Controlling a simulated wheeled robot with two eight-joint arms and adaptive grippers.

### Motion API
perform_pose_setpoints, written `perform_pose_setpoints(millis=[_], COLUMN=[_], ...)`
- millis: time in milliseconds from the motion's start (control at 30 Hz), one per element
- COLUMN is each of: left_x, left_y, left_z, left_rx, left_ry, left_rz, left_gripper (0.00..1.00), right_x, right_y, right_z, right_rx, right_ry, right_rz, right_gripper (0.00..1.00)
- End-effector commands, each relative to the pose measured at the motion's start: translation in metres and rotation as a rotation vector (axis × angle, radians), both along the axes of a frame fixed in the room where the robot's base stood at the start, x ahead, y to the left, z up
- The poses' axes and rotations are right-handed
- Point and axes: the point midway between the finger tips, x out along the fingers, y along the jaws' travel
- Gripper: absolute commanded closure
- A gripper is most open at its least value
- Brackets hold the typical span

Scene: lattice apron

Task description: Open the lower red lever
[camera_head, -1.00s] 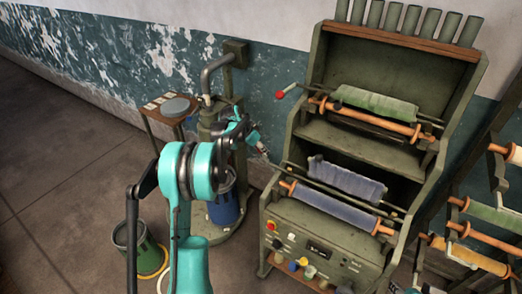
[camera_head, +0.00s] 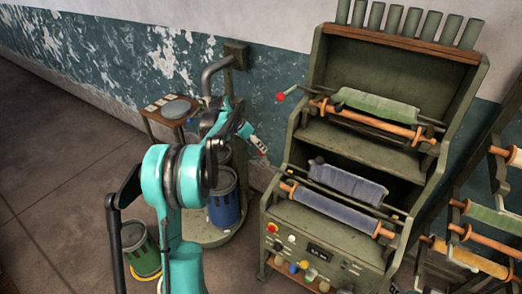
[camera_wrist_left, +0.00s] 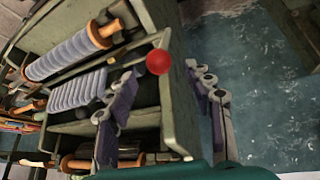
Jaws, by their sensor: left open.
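The lower red lever ends in a red ball knob (camera_wrist_left: 158,62), which shows clearly in the left wrist view. In the head view a small red spot (camera_head: 263,152) shows at my left gripper's tips, left of the lower blue roller (camera_head: 335,209). My left gripper (camera_head: 258,143) is open. In the wrist view its two fingers (camera_wrist_left: 161,73) stand apart, with the knob between or just beyond the tips; I cannot tell whether they touch. The upper red lever (camera_head: 280,96) sticks out left beside the green roller (camera_head: 375,104). My right gripper is not in view.
The green machine frame (camera_head: 298,150) stands close right of my left gripper. A stand with a blue canister (camera_head: 225,203) is left of it, and a green bucket (camera_head: 140,250) is on the floor. A rack of rollers (camera_head: 478,233) stands at the right.

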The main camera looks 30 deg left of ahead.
Motion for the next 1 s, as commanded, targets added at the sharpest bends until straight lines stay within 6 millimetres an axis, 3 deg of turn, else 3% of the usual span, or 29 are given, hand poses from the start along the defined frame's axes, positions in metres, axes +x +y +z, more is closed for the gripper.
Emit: perform_pose_setpoints(millis=[100,333,1000], left_x=[-0.012,-0.025,-0.029], left_y=[0.006,0.013,0.007], left_z=[0.022,0.046,0.051], left_rx=[0.000,0.000,0.002], left_ry=[0.000,0.000,0.003], left_rz=[0.001,0.001,0.004], left_gripper=[0.48,0.48,0.48], right_x=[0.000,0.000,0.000], right_y=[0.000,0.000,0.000], right_z=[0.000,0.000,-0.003], right_rx=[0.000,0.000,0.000], right_ry=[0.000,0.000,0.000], right_rz=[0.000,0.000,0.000], right_gripper=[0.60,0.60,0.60])
